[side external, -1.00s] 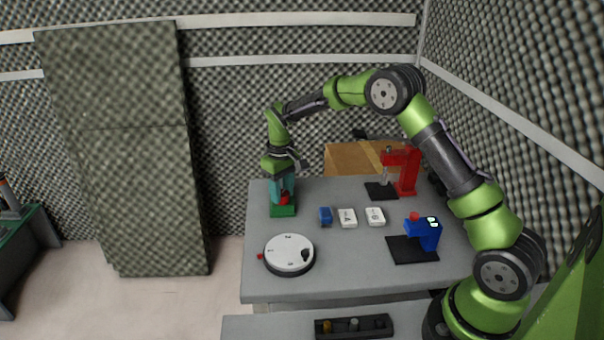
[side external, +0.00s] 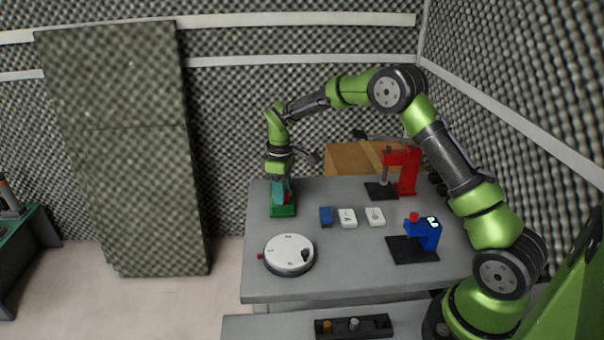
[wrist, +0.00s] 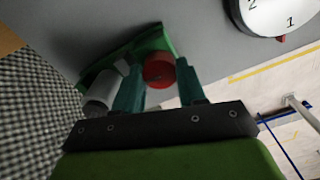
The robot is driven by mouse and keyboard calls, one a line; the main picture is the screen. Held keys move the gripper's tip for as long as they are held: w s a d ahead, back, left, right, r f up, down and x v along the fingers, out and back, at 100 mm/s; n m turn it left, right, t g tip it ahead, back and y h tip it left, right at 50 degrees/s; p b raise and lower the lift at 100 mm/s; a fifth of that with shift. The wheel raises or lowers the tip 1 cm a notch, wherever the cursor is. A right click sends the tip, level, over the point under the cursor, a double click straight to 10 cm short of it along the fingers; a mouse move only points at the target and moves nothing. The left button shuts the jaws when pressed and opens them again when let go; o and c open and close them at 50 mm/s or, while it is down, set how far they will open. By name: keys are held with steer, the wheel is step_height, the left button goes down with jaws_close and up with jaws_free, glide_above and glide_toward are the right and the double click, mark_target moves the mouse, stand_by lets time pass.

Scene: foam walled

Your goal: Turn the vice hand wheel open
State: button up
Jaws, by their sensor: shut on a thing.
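The green vice (side external: 283,211) stands at the back left of the grey table. In the wrist view, its green body (wrist: 152,42) lies beyond my fingers, with a grey cylinder (wrist: 103,90) at its left. The red round hand wheel (wrist: 159,70) sits between my two teal fingers. My gripper (wrist: 159,64) is shut on the hand wheel, one finger on each side. In the side view, my gripper (side external: 281,190) points down at the vice and hides most of the wheel.
A white dial (side external: 288,252) is at the table's front left. A blue block (side external: 326,216) and two white tiles lie mid-table. A red press (side external: 407,172) stands at the back right, a blue device (side external: 424,233) at the front right. A dark tray (side external: 353,327) is in front.

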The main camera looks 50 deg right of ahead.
steer(key=shift+r, duration=0.1)
steer(key=o, duration=1.1)
steer(key=shift+c, duration=0.2)
step_height(320, 180, up, 17)
steer(key=s+a+r+m+t+y, duration=0.1)
steer(key=s+a+m+t, duration=0.2)
steer(key=s, duration=1.1)
steer(key=s+a+r+m+t+y, duration=0.1)
steer(key=s+a+m+t, duration=0.3)
steer(key=s, duration=1)
steer(key=shift+s+a+r+m, duration=0.15)
steer(key=shift+s+a+m, duration=0.1)
steer(key=shift+a+m, duration=0.8)
